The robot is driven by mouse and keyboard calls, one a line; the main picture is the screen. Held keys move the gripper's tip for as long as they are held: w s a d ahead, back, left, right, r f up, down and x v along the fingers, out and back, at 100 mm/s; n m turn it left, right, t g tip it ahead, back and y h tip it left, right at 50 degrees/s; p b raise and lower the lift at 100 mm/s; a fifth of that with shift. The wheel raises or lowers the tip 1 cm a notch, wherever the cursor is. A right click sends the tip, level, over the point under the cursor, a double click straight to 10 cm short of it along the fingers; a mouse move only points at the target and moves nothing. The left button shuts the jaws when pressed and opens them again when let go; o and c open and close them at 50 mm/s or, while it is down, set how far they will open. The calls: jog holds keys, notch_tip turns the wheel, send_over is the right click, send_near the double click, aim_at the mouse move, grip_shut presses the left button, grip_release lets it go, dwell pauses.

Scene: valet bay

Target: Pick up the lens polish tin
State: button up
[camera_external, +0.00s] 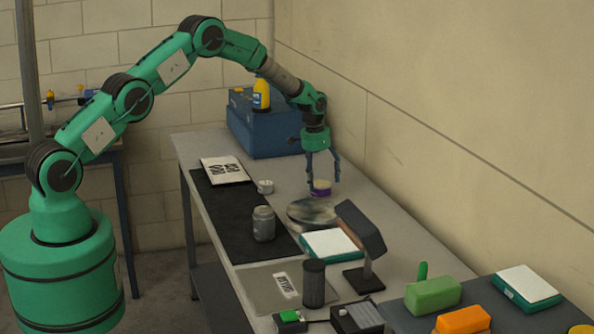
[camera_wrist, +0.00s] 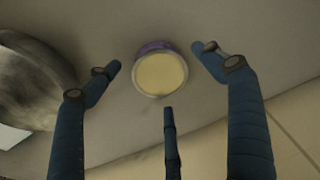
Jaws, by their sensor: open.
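A small round tin with a purple side and a cream lid (camera_external: 321,188) stands on the grey bench near the wall; no lettering is readable, but I take it for the lens polish tin. In the wrist view the tin (camera_wrist: 160,74) lies between the spread blue fingers. My gripper (camera_external: 322,179) is open and points down right above the tin. In the wrist view my gripper (camera_wrist: 156,58) has fingers to the left, right and below the tin, with gaps all round. A smaller pale tin (camera_external: 265,186) stands to the left, by the black mat.
A dark lamp-like stand (camera_external: 361,240), a white-topped box (camera_external: 331,244) and a grey jar (camera_external: 264,223) are nearby. A blue box (camera_external: 270,133) stands behind; the wall is to the right.

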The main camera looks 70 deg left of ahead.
jog(key=shift+w+f, duration=0.15)
jog(key=shift+f, duration=1.1)
jog(key=c, duration=1.4)
